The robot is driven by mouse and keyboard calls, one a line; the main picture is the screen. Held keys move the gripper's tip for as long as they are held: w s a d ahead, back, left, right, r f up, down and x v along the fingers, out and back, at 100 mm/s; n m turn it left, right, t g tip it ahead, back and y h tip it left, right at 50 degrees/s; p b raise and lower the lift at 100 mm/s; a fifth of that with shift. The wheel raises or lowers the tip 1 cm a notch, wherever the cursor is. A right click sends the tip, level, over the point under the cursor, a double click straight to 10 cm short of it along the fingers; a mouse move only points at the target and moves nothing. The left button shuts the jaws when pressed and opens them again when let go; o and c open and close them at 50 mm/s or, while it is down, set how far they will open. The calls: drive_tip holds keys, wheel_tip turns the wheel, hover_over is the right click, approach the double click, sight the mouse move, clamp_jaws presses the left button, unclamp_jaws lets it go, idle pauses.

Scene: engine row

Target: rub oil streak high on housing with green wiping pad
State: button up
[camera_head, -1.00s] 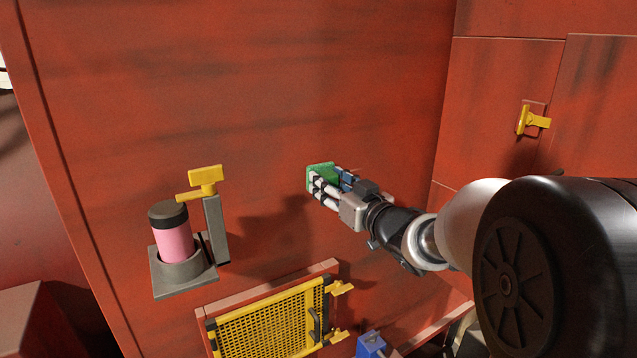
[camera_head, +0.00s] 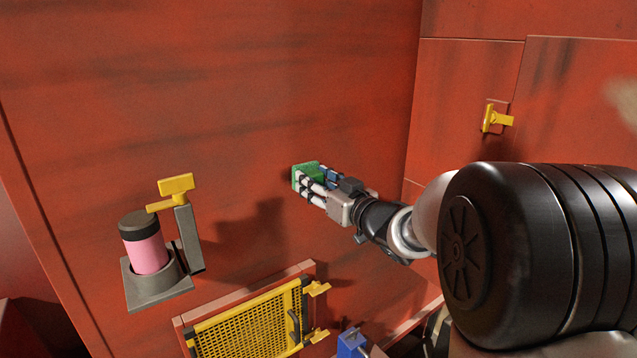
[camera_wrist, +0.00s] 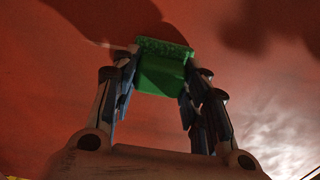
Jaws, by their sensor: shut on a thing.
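My gripper (camera_head: 318,186) is shut on the green wiping pad (camera_head: 302,175). In the wrist view the pad (camera_wrist: 163,68) sits between the fingers, with its rough face turned away toward the red wall. The pad is at or close to the red housing wall (camera_head: 220,110); I cannot tell whether it touches. Dark, faint streaks run across the upper part of the wall, above and left of the pad. I cannot tell which of them is the oil streak.
A pink cylinder with a dark cap (camera_head: 146,248) sits in a grey holder with a yellow lever (camera_head: 176,185) at left. Below is a yellow mesh guard (camera_head: 245,327), with a blue block (camera_head: 351,343) beside it. A yellow latch (camera_head: 497,119) is on the right wall.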

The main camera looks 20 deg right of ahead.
drive_tip(key=shift+s+a+b, duration=0.35)
drive_tip(key=shift+a+b, duration=0.1)
drive_tip(key=shift+a, duration=0.7)
drive_tip(key=shift+s+a+b, duration=0.4)
drive_tip(key=shift+a+b, duration=0.05)
drive_tip(key=shift+a, duration=0.75)
drive_tip(key=shift+s+a+b, duration=0.35)
drive_tip(key=shift+a+b, duration=0.1)
drive_tip(key=shift+a, duration=0.7)
drive_tip(key=shift+s+d, duration=0.1)
drive_tip(key=shift+v, duration=2.85)
drive_tip(key=v, duration=0.3)
drive_tip(key=shift+p, duration=0.3)
